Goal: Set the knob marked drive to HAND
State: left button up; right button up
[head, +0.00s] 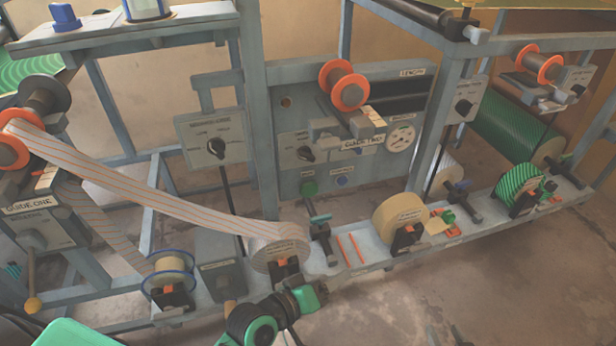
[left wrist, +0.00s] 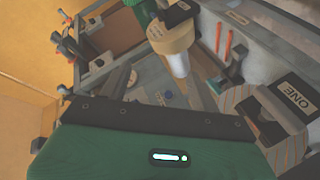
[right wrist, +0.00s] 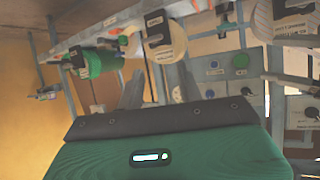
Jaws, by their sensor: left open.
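A dial panel (head: 210,136) with a black pointer knob (head: 217,147) and several position labels stands left of centre in the head view. A second black knob (head: 305,153) sits on the central panel, above a green knob (head: 308,188). The lettering is too small for me to tell which knob is marked drive or where it points. In the left wrist view my left gripper (left wrist: 160,90) has its grey fingers apart and empty. In the right wrist view my right gripper (right wrist: 160,90) shows two grey fingers apart, with nothing between them. Neither gripper touches a knob.
A striped web (head: 150,190) runs down to a roll (head: 280,250) on the lower rail. A tan roll (head: 400,222) and a green roll (head: 520,190) stand along it. A yellow-ended lever (head: 33,304) is at left. Floor at lower right (head: 450,300) is clear.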

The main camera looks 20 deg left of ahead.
pick_arm(q)
jog(key=w+d+r+n+t, duration=0.1)
jog(key=w+r+n+t, duration=0.3)
jog(key=r, duration=0.1)
jog(key=n+t+y, duration=0.4)
jog(key=n+y, duration=1.2)
jog(key=n, duration=1)
send_near(308, 159)
jog(key=x, duration=0.8)
jog(key=shift+w+a+b, duration=0.15)
jog(key=shift+w+b, duration=0.15)
jog(key=shift+b, duration=0.1)
jog(key=shift+w+a+r, duration=0.15)
jog(key=shift+w+r, duration=0.1)
jog(key=shift+w, duration=0.1)
pick_arm(e)
jog(key=s+a+r+t+y, duration=0.1)
jog(key=r+t+y, duration=0.1)
jog(key=r+t, duration=0.5)
jog(key=s+a+r+t+y, duration=0.1)
jog(key=r+t, duration=0.6)
jog(key=r, duration=0.8)
jog(key=shift+s+a+r+y, duration=0.25)
jog(key=shift+a+y, duration=0.25)
jog(key=shift+y, duration=0.3)
pick_arm(q)
jog(key=c, duration=1)
